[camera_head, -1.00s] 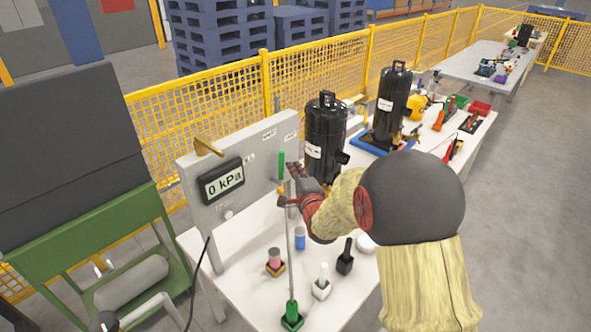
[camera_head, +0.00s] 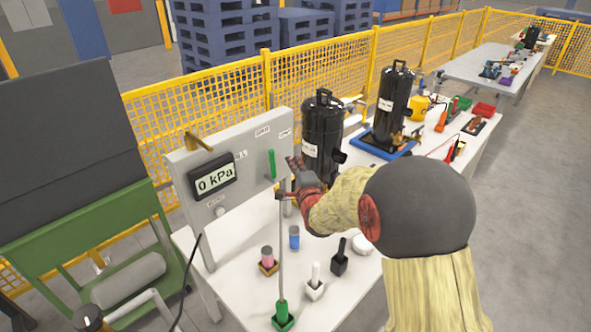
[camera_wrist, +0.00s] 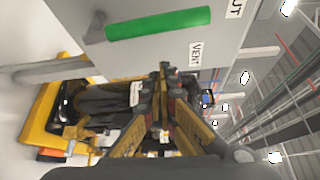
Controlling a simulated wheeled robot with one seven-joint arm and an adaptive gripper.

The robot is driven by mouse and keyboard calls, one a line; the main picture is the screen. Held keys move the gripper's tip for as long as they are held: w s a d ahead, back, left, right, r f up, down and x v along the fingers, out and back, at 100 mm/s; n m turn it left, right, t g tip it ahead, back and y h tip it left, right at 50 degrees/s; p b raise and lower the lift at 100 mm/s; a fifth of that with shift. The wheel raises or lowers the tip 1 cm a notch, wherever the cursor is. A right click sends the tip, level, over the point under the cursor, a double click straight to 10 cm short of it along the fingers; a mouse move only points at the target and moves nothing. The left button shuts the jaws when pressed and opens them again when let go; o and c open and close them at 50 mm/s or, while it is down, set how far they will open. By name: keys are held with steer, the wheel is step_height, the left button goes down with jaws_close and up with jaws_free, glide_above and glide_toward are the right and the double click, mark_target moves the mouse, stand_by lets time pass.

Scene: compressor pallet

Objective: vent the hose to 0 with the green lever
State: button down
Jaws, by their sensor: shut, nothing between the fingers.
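The green lever (camera_head: 272,163) stands nearly upright on the front of the grey panel (camera_head: 240,145). In the wrist view the green lever (camera_wrist: 158,22) lies across the top, with a "VENT" label (camera_wrist: 195,54) beside it. The display (camera_head: 213,178) on the panel reads 0 kPa. My gripper (camera_head: 292,164) is just right of the lever in the head view. In the wrist view my gripper (camera_wrist: 165,75) has its fingers together, empty, with a visible gap to the lever. I cannot make out the hose for certain.
A tall rod in a green holder (camera_head: 283,317) stands before the panel. Small holders, including a white one (camera_head: 315,284) and a black one (camera_head: 340,262), stand on the white table. Two black compressors (camera_head: 322,138) (camera_head: 392,105) stand behind my gripper. A yellow fence (camera_head: 235,95) runs behind.

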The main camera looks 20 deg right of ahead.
steer(key=s+a+p, duration=0.1)
steer(key=s+p, duration=0.1)
steer(key=s, duration=0.7)
steer(key=shift+s+f, duration=0.15)
steer(key=shift+s, duration=0.25)
